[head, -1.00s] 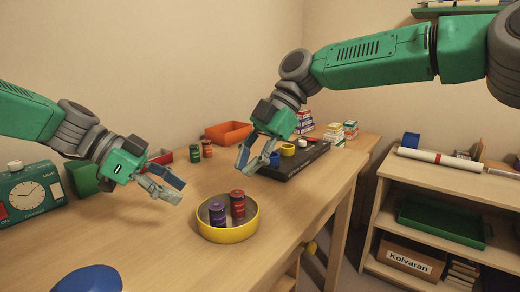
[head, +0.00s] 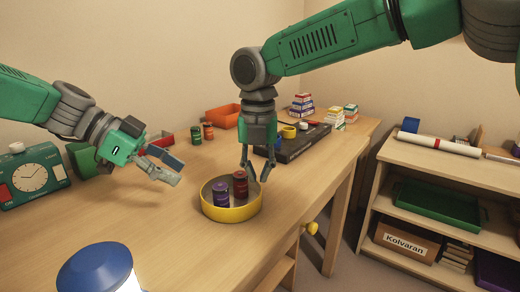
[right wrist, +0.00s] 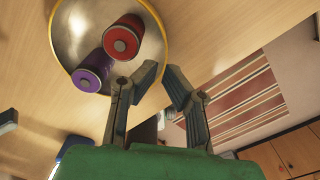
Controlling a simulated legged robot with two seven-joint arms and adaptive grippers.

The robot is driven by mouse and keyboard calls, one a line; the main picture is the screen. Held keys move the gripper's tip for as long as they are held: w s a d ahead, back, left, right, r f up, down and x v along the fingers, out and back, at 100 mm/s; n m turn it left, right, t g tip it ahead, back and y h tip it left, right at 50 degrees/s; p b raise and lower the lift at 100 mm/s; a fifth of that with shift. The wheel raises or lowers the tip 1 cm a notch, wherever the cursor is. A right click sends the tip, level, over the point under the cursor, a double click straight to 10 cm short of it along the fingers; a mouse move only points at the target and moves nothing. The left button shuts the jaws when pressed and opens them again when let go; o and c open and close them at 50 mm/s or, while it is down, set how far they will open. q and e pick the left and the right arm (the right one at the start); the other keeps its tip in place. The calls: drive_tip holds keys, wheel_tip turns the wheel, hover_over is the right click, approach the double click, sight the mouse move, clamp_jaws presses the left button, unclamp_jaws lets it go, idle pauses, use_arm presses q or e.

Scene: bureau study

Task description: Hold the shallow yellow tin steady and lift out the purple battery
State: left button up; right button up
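The shallow yellow tin (head: 232,214) stands on the desk, and its rim also shows in the right wrist view (right wrist: 166,45). Inside it the purple battery (head: 221,194) stands at the left, beside a red battery (head: 240,184). In the right wrist view the purple battery (right wrist: 91,72) and the red battery (right wrist: 122,38) are seen from above. My left gripper (head: 176,168) is open and empty, left of the tin and apart from it. My right gripper (head: 256,176) is open and empty, pointing down at the tin's right side; its fingers (right wrist: 169,75) show near the rim.
A black board (head: 300,146) with small rolls lies behind the tin. An orange tray (head: 222,116) and other batteries (head: 202,132) stand further back. Bare desk lies left of the tin.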

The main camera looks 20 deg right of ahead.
sight(259, 191)
wheel_tip(259, 191, down, 4)
drive_tip(key=shift+d+r, duration=0.1)
drive_tip(key=shift+r, duration=0.05)
drive_tip(key=shift+s+d+f, duration=0.1)
drive_tip(key=shift+d+f, duration=0.05)
drive_tip(key=shift+f, duration=0.1)
drive_tip(key=shift+d+f, duration=0.1)
drive_tip(key=shift+f, duration=0.2)
use_arm(q)
drive_tip(key=shift+d, duration=0.3)
drive_tip(key=shift+a, duration=0.1)
use_arm(e)
drive_tip(key=shift+a+r, duration=0.1)
drive_tip(key=shift+a, duration=0.15)
clamp_jaws()
use_arm(q)
drive_tip(key=shift+a, duration=0.1)
use_arm(e)
drive_tip(key=shift+d, duration=0.1)
